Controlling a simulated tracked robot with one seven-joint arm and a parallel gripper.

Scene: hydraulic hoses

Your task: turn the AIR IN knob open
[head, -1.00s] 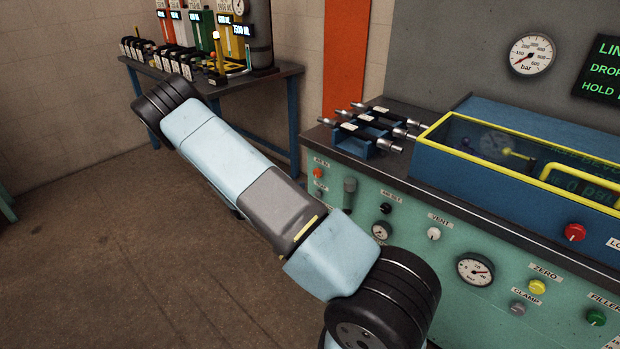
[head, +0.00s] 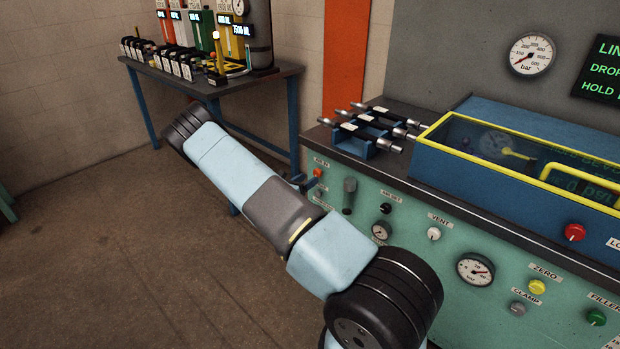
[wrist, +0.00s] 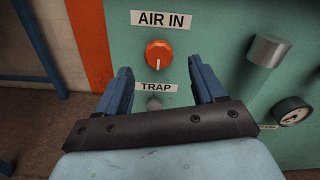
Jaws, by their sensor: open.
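The AIR IN knob (wrist: 159,54) is a round orange knob with a white pointer line pointing down. It sits on the green panel under the AIR IN label (wrist: 162,19) in the wrist view. In the head view the knob (head: 318,172) is small, near the panel's left end. In the head view, part of a blue finger (head: 309,184) shows beside the knob, the rest hidden behind my arm.
A TRAP label (wrist: 157,87) and a grey knob (wrist: 154,103) lie below the orange knob. A grey cylinder (wrist: 268,50) and a gauge (wrist: 291,110) stick out at right.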

